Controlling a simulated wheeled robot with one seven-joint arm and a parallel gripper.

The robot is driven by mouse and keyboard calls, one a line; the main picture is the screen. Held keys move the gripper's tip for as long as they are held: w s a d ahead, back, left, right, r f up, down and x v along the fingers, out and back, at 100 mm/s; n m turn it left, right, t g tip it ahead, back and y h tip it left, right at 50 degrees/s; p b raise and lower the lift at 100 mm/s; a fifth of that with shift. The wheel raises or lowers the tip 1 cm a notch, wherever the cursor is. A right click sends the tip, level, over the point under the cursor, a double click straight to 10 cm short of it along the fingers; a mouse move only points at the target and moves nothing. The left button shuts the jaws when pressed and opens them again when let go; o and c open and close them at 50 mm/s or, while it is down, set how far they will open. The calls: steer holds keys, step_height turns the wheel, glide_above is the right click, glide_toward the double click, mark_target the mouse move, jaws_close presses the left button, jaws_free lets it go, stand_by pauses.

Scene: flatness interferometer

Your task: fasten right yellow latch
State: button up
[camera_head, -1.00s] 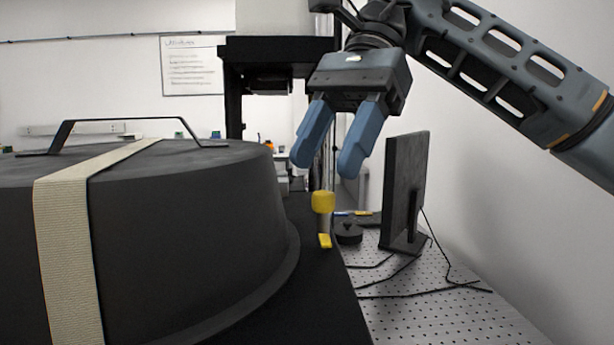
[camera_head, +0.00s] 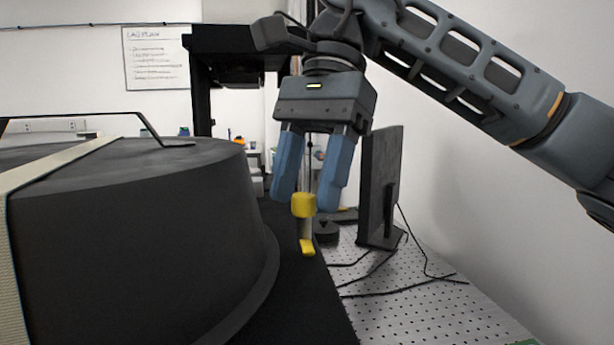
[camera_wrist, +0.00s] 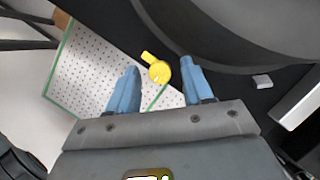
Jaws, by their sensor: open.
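The yellow latch (camera_head: 303,205) stands on the black surface just right of the big dark round lid, with a yellow knob on top and a small yellow tab (camera_head: 307,247) at its base. My gripper (camera_head: 305,205) is open and points down, its two blue fingers close to the knob in the head view. In the wrist view the latch knob (camera_wrist: 160,72) shows between and a little beyond the fingertips of my gripper (camera_wrist: 162,68), with the tab to its upper left. Nothing is between the fingers that I can see being gripped.
The dark round lid (camera_head: 140,240) with a beige strap (camera_head: 50,165) and a handle fills the left. A black monitor (camera_head: 380,185) stands right of the latch on the perforated table (camera_head: 430,310). A dark round knob-like object (camera_head: 326,232) and loose cables lie near it.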

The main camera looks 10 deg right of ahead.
steer(key=shift+f, duration=0.1)
steer(key=shift+c, duration=0.4)
jaws_close()
